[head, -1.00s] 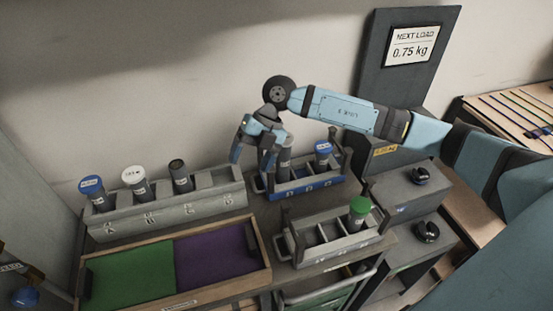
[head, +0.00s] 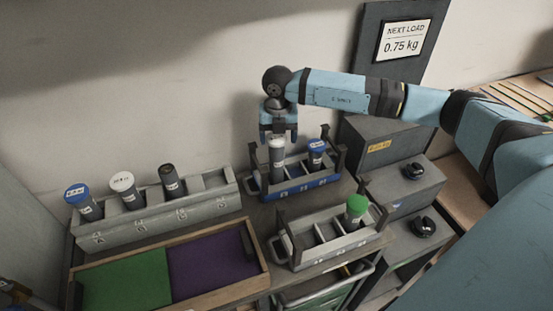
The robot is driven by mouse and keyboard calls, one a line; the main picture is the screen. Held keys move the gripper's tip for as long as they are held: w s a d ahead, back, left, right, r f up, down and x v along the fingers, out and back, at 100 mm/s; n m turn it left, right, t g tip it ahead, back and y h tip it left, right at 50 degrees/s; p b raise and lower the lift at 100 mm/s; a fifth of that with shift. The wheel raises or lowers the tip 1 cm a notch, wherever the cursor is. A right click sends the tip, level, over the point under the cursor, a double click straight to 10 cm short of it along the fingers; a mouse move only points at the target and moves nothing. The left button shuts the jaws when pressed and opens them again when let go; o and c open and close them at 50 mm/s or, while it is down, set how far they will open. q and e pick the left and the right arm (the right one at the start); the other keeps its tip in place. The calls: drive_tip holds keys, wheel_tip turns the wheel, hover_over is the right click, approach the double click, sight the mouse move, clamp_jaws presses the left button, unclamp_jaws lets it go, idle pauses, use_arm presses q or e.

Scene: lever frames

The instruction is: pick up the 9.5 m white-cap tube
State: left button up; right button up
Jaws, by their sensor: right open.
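A tube with a pale, whitish cap (head: 277,146) stands upright in the left part of the blue rack (head: 296,190). My right gripper (head: 279,134) points down over this tube, open, with its fingertips near the cap. Whether they touch it I cannot tell. Another white-cap tube (head: 124,184) stands tilted in the long grey rack (head: 150,225) at left, between a blue-cap tube (head: 79,196) and a dark-cap tube (head: 168,176). The cap labels are too small to read. My left gripper is not in view.
A blue-cap tube (head: 317,147) stands close by in the blue rack. A green-cap tube (head: 355,207) is in the front grey rack (head: 335,249). A wooden tray (head: 262,275) with green and purple halves lies at front left. Grey boxes with black knobs stand at right.

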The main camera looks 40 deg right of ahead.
sight(277, 161)
drive_tip(key=f, duration=0.5)
drive_tip(key=shift+w+p, duration=0.35)
drive_tip(key=shift+r, duration=0.1)
drive_tip(key=c, duration=1.3)
